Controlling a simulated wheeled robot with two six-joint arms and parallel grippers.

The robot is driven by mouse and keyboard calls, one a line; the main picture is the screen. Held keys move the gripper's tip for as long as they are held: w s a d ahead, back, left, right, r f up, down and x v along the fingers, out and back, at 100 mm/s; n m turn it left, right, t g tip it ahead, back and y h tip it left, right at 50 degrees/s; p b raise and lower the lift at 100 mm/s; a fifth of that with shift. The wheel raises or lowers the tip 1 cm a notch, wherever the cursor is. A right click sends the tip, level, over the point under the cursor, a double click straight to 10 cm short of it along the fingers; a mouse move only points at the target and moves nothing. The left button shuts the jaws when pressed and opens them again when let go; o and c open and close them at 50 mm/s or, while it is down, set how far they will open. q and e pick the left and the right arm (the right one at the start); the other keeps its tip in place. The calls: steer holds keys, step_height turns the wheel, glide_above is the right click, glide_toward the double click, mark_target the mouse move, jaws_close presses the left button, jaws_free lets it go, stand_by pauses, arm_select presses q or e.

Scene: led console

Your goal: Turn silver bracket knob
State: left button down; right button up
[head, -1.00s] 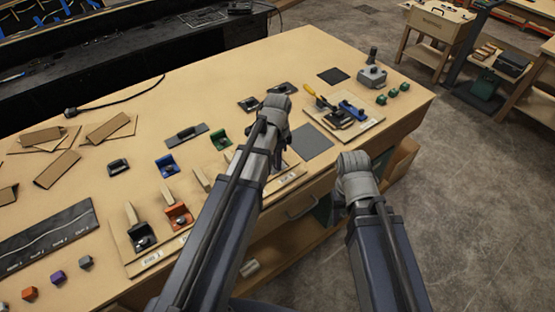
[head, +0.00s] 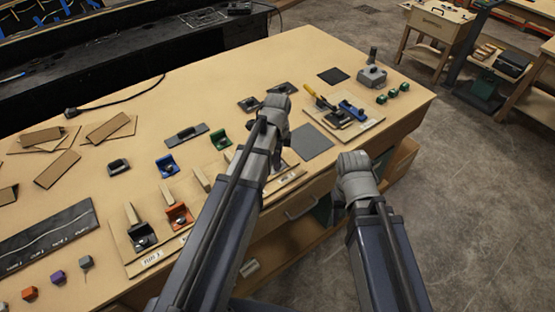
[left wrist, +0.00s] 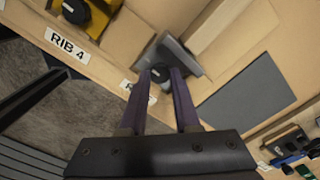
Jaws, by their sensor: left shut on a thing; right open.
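The silver bracket (left wrist: 182,57) stands on a wooden strip in the left wrist view, with a dark round knob (left wrist: 160,71) on its front. My left gripper (left wrist: 164,78) has its two fingers on either side of this knob and is shut on it. The fingers cover part of the knob and of the label below. In the head view my left gripper (head: 279,152) points down over the board, and my arm hides most of the bracket. My right gripper (head: 340,198) hangs in front of the table edge, away from the bracket; its fingers are mostly hidden behind the wrist.
A yellow bracket (left wrist: 98,12) with a black knob stands beside the label RIB 4 (left wrist: 66,43). A dark grey pad (left wrist: 245,96) lies right of the silver bracket. Orange (head: 178,214), blue (head: 167,166) and green (head: 221,141) brackets are further left on the table.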

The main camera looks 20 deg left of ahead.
arm_select(q)
steer(key=shift+w+a, duration=0.1)
stand_by(0.7)
steer(key=c, duration=0.9)
jaws_free()
step_height(320, 180, up, 8)
steer(key=p, duration=0.7)
steer(key=shift+p, duration=0.4)
steer(key=shift+f, duration=0.15)
steer(key=s+d+f+n+b, duration=0.4)
steer(key=s+d+n, duration=0.2)
steer(key=s, duration=0.2)
steer(key=s+d+f+n+y+b, duration=0.1)
steer(key=s+d+f+n+b, duration=0.3)
steer(key=s+d+n, duration=0.1)
steer(key=s+n, duration=0.1)
steer(key=s, duration=0.1)
steer(key=shift+s+d+n, duration=0.35)
steer(key=shift+n, duration=0.05)
